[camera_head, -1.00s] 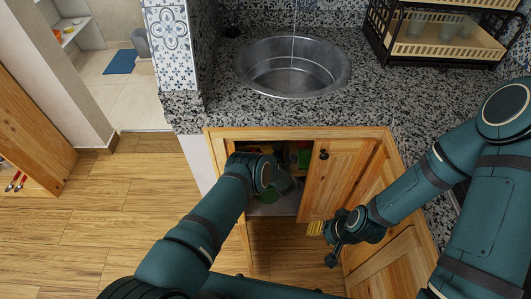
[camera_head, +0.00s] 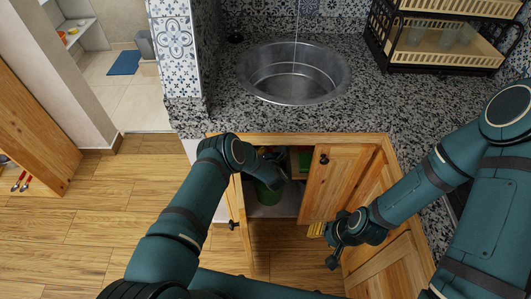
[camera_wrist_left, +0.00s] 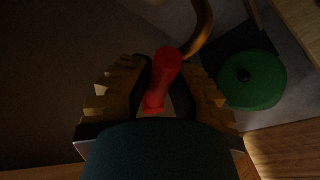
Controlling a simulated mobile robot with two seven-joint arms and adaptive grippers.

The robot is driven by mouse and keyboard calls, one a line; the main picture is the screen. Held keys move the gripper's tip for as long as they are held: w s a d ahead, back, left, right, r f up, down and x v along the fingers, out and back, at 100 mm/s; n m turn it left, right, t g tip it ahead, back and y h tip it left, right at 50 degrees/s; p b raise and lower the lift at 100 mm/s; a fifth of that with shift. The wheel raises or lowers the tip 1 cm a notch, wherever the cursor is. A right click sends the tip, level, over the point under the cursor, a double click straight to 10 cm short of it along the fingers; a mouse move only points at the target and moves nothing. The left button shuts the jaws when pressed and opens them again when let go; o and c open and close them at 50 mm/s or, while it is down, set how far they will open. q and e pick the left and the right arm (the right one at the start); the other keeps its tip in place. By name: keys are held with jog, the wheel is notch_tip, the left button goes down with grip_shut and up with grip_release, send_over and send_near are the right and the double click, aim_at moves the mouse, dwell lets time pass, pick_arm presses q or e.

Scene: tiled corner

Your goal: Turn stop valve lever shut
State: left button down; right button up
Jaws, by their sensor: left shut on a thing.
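The red stop valve lever (camera_wrist_left: 164,80) shows in the left wrist view, between the ribbed, tan-padded fingers of my left gripper (camera_wrist_left: 158,98). The gripper is shut on the lever. The valve body is too dark to make out. In the head view my left arm reaches into the open cabinet under the sink, and its fingertips are hidden there. My right gripper (camera_head: 323,244) is open and empty in front of the cabinet's right door (camera_head: 329,182).
A green round object with a dark knob (camera_wrist_left: 254,82) lies close to the right of my left gripper. A curved brownish pipe (camera_wrist_left: 200,30) is beyond the lever. The cabinet's left door (camera_head: 234,205) stands open beside my arm. The sink (camera_head: 293,72) is above.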

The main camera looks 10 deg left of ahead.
pick_arm(q)
jog(key=shift+w+a+r, duration=0.1)
jog(key=c, duration=0.8)
grip_release()
jog(key=shift+c, duration=0.2)
jog(key=shift+s, duration=0.3)
jog(key=v, duration=1.1)
jog(key=shift+s+d, duration=0.2)
jog(key=shift+r, duration=0.1)
